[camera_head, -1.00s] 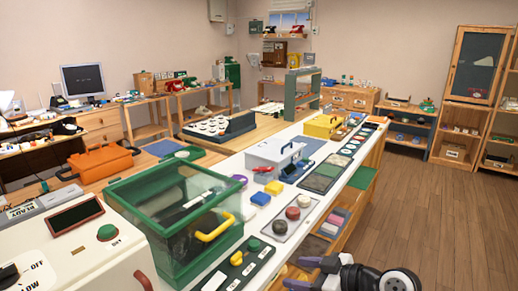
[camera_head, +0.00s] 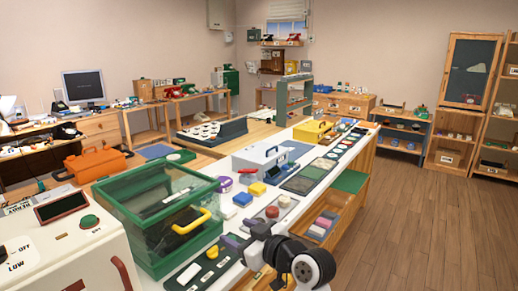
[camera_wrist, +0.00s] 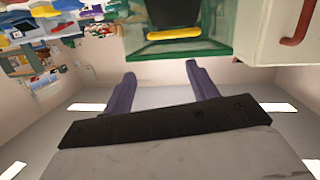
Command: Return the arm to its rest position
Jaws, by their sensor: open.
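My gripper (camera_head: 235,240) is at the lower middle of the head view, by the front edge of the long white counter (camera_head: 325,157). Its purple fingers point left, toward the green clear-sided box (camera_head: 160,215) with a yellow handle. In the wrist view my gripper (camera_wrist: 158,78) shows two purple fingers spread apart with nothing between them. That view is upside down, with the ceiling at the bottom and the green box (camera_wrist: 185,50) at the top. My arm hides part of the counter's front edge.
A cream machine with a red handle (camera_head: 120,272) stands at the lower left. Colored blocks and round pads (camera_head: 284,201) lie on the counter. An open shelf with colored blocks (camera_head: 323,224) is below it. The wooden floor (camera_head: 420,220) at right is clear.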

